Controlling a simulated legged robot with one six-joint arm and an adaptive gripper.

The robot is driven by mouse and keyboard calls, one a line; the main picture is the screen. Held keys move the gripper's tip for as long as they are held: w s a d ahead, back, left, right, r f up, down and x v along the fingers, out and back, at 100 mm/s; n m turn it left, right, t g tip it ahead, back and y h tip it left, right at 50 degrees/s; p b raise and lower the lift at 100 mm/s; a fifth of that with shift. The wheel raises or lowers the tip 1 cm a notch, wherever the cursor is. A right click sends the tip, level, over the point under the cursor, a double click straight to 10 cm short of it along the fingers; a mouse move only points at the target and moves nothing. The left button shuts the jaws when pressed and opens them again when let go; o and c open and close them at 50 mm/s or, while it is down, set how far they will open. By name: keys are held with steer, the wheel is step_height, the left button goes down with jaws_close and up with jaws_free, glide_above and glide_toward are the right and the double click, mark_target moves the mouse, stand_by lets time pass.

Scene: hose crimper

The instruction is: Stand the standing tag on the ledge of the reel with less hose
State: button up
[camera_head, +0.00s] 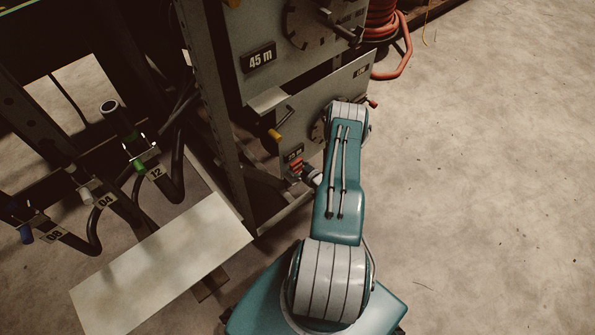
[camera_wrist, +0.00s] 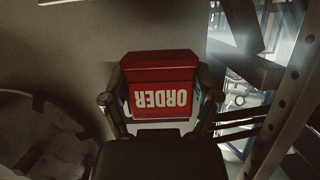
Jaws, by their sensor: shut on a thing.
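In the head view the red tag (camera_head: 296,166) shows small, held close to the front of the lower reel panel (camera_head: 345,88). The upper reel panel (camera_head: 225,50) carries a plate reading "45 m" (camera_head: 259,59). The lower plate (camera_head: 293,155) is partly covered and hard to read. A pale ledge (camera_head: 268,99) juts out below the upper plate. The wound hose on both reels is hidden.
A metal upright (camera_head: 212,110) stands left of the panels. Left of it are hose ends with tags 12 (camera_head: 156,173), 04 (camera_head: 104,202) and 08 (camera_head: 55,235). A pale board (camera_head: 165,270) lies in front. Orange hose (camera_head: 390,40) hangs behind. The floor at right is clear.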

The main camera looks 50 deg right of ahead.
mark_target(298, 171)
steer(key=shift+w+d+f, duration=0.2)
steer(key=shift+d+f, duration=0.25)
steer(key=shift+f, duration=0.15)
steer(key=shift+d+f, duration=0.15)
steer(key=shift+f, duration=1.45)
steer(key=o, duration=0.8)
steer(key=shift+o, duration=0.2)
steer(key=v, duration=1.2)
